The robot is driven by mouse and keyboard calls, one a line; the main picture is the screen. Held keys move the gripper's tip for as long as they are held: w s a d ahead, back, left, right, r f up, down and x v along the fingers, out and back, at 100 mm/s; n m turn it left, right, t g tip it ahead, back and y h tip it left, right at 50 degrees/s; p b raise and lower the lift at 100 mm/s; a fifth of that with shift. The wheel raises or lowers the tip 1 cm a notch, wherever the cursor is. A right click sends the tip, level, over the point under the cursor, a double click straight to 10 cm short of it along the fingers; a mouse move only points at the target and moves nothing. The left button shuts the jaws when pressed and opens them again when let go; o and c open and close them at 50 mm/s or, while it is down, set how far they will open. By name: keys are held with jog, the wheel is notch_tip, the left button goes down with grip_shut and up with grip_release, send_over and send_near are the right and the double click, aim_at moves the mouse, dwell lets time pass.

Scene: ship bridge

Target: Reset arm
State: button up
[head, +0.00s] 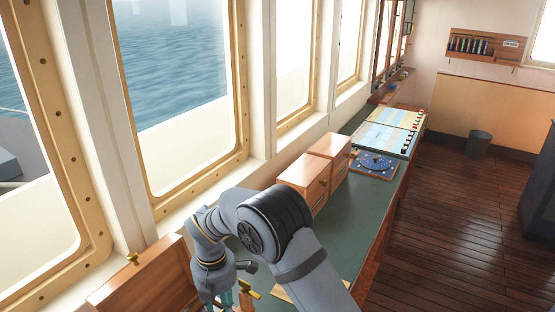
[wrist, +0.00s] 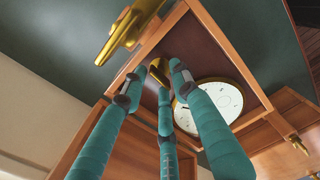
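My gripper (wrist: 155,85) has three teal fingers, spread apart with nothing visibly held between them. In the wrist view the fingertips are over an open wooden box (wrist: 228,45) with a dark inside and a round white dial (wrist: 218,102). A small brass piece (wrist: 158,70) shows between the fingertips; I cannot tell whether they touch it. A larger brass fitting (wrist: 130,28) lies just beyond the box edge. In the head view my gripper (head: 228,296) points down at the bottom centre, and my arm hides much of the area around it.
A green-topped counter (head: 350,212) runs along the windows. On it are two wooden boxes (head: 303,185), a blue round chart (head: 375,162) and a map board (head: 392,130). A raised wooden lid (head: 145,280) stands left of my gripper. The wooden floor at right is clear near the counter.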

jog(key=m+b, duration=0.1)
jog(key=m, duration=0.2)
jog(key=shift+w, duration=0.15)
jog(key=m+b, duration=0.1)
jog(key=m, duration=0.3)
jog(key=shift+b, duration=0.3)
jog(key=m+b, duration=0.1)
jog(key=m, duration=0.2)
jog(key=m+b, duration=0.1)
jog(key=m, duration=0.2)
jog(key=shift+d+r, duration=0.15)
jog(key=shift+r, duration=0.1)
